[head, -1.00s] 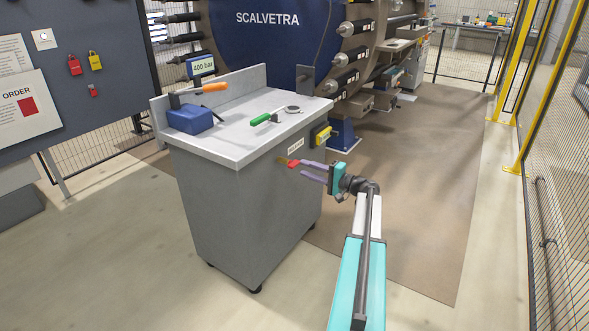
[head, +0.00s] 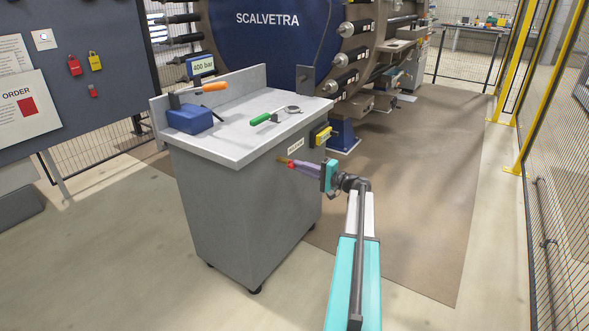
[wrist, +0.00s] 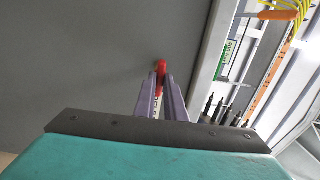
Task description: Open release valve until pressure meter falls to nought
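The release valve's red handle (head: 291,164) sits on a brass-coloured stem on the right side of the grey cabinet. My gripper (head: 297,167) is at the handle, its two purple fingers close together. In the wrist view, the red handle (wrist: 160,68) shows between the fingertips (wrist: 160,84), which look shut on it; contact is partly hidden. A small display (head: 202,66) behind the cabinet reads about 400 bar; its digits are small.
The grey cabinet (head: 235,212) on castors carries a blue box (head: 190,119), a green-handled tool (head: 264,118) and an orange-handled tool (head: 214,87). A yellow item (head: 322,136) is on its side. Mesh fencing stands at right; floor around my arm is clear.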

